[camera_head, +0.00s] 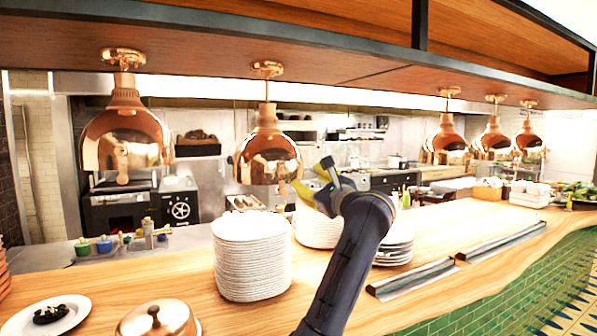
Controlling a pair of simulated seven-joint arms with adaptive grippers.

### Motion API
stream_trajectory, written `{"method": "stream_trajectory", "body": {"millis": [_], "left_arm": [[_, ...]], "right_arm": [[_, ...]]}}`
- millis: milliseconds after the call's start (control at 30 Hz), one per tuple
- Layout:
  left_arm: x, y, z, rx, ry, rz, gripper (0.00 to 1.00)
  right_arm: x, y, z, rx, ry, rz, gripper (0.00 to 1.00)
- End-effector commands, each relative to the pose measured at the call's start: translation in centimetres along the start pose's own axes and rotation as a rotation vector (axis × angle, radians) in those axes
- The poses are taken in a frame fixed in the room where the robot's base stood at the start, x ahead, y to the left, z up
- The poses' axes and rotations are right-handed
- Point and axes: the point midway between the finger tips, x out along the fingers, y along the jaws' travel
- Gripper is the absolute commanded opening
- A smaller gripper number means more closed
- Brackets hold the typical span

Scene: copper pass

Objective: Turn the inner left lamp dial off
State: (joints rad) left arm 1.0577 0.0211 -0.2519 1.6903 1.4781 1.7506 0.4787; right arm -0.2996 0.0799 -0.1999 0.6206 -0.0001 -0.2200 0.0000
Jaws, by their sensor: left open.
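Copper heat lamps hang from the wooden shelf. The inner left lamp (267,158) is the second from the left. A small round copper dial (283,188) shows at its lower front edge. My left gripper (309,180) is just right of this dial in the picture, with its dark and yellow-green fingers apart and empty. It appears clear of the dial, though the depth between them is hard to judge. The dial's setting is too small to read. The outer left lamp (124,140) has a similar dial (122,178). My right gripper is not in view.
A tall stack of white plates (252,262) stands on the wooden counter (210,297) below the lamp, with more plates (317,228) behind my arm. A copper cloche (157,320) is at the front left. Three more lamps (447,145) hang at right. The shelf (230,50) limits room above.

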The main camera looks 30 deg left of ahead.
Motion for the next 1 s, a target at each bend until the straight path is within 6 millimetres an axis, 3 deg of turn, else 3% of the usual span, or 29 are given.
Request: {"method": "stream_trajectory", "body": {"millis": [200,467,1000], "left_arm": [[1.0,0.2,0.6,-0.199,0.096,0.07,0.46],[2.8,0.5,0.5,-0.237,0.113,0.086,0.46],[12.2,1.2,-0.6,-0.232,0.112,0.086,0.46]], "right_arm": [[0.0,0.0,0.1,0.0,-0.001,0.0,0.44],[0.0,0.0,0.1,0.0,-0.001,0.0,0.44],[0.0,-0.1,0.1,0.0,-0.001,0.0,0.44]]}}
